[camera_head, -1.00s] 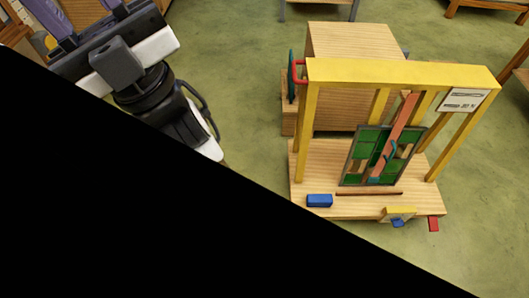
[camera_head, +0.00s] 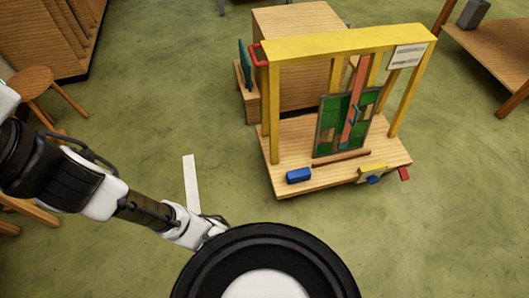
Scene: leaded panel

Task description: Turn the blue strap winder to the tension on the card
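The yellow frame (camera_head: 345,40) stands on a wooden base (camera_head: 300,140) and holds an upright leaded panel (camera_head: 328,112) with green panes. A red-brown strap (camera_head: 350,115) runs down in front of the panel. A small blue part (camera_head: 375,180) sits on a yellow block (camera_head: 371,169) at the base's front edge; it may be the strap winder, and its setting is too small to read. A white card (camera_head: 408,56) is at the frame's upper right, its marks unreadable. My arm (camera_head: 150,212) reaches in from the left, apart from the frame. I cannot make out my gripper.
A blue block (camera_head: 299,175) and a brown bar (camera_head: 341,158) lie on the base's front. A red piece (camera_head: 404,174) juts from its right corner. A stool (camera_head: 36,85) stands left and a table (camera_head: 495,55) right.

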